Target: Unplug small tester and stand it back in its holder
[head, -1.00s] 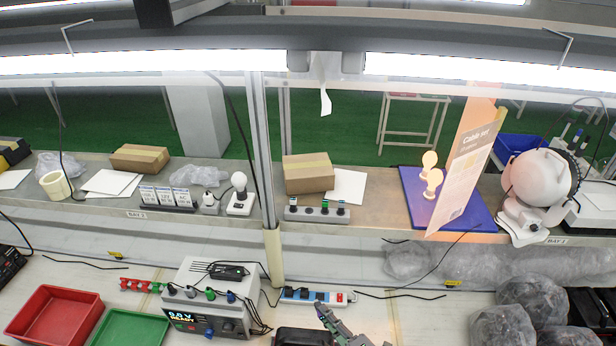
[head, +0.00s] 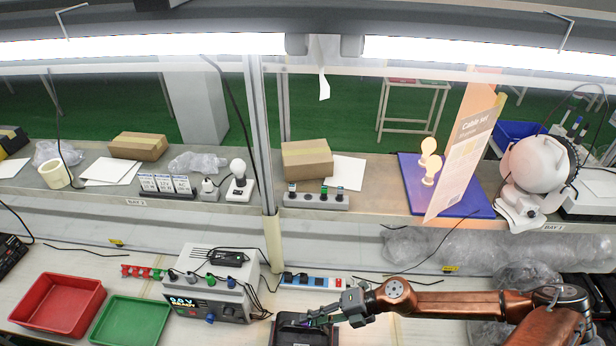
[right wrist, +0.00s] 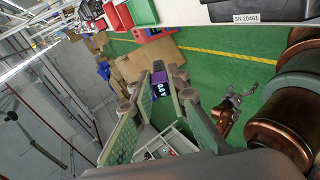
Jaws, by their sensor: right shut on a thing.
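In the head view my right gripper (head: 308,322) points left over the front of the bench. The right wrist view shows its two fingers closed on a small purple tester (right wrist: 160,87) with a lit display. In the head view the tester is mostly hidden by the fingers. A black case (head: 289,336) lies under and beside the gripper; whether the tester touches it I cannot tell. I cannot make out the tester's holder for certain. My left gripper (right wrist: 232,99) appears small in the right wrist view, away from the bench things; its jaws are too small to judge.
A power strip (head: 312,282) lies behind the gripper. A grey power supply (head: 222,267) with leads stands to the left, beyond it green (head: 130,321) and red (head: 57,305) trays. A socket block (head: 316,200) sits on the shelf. Loose cables cross the bench.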

